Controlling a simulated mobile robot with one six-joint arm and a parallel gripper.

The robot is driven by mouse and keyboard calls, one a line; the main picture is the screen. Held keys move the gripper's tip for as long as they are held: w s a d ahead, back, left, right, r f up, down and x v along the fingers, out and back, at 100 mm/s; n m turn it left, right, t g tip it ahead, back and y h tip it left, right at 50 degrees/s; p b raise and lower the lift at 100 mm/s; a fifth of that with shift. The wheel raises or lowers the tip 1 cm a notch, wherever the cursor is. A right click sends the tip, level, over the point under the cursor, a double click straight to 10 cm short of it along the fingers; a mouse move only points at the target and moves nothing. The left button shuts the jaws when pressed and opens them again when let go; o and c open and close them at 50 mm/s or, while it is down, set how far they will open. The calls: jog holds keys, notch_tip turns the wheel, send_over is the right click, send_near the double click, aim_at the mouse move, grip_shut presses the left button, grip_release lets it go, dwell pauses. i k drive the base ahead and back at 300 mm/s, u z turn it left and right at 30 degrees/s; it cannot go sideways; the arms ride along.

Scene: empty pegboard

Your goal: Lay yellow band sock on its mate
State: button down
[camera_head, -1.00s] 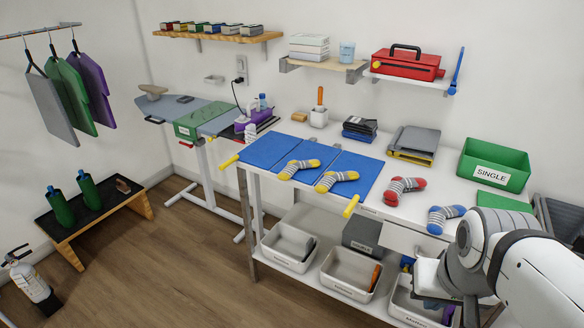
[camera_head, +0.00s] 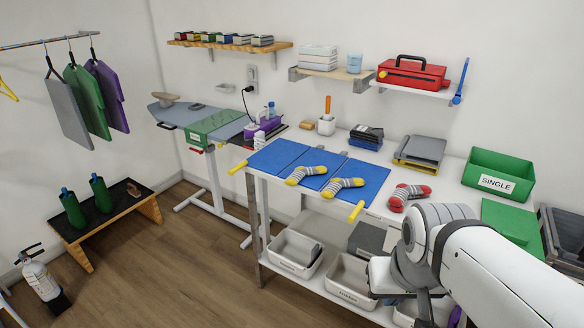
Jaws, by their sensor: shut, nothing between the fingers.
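Two grey-striped socks with yellow bands lie on the blue folding board on the table. The left yellow-band sock (camera_head: 306,173) and the right yellow-band sock (camera_head: 344,186) lie side by side, flat and not stacked, with a small gap between them. The blue board (camera_head: 277,156) has several panels and yellow handles. My gripper (camera_head: 424,306) is low at the table's front side, right of and nearer than both socks. It is shut and holds nothing; its fingertips are hard to make out against the bins.
A green SINGLE bin (camera_head: 498,176) stands at the back right. Grey bins (camera_head: 294,256) sit on the lower shelf. The board's left part is clear.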

aim_at(298, 174)
jog(key=z, duration=0.05)
jog(key=i, duration=1.5)
jog(key=u, duration=0.05)
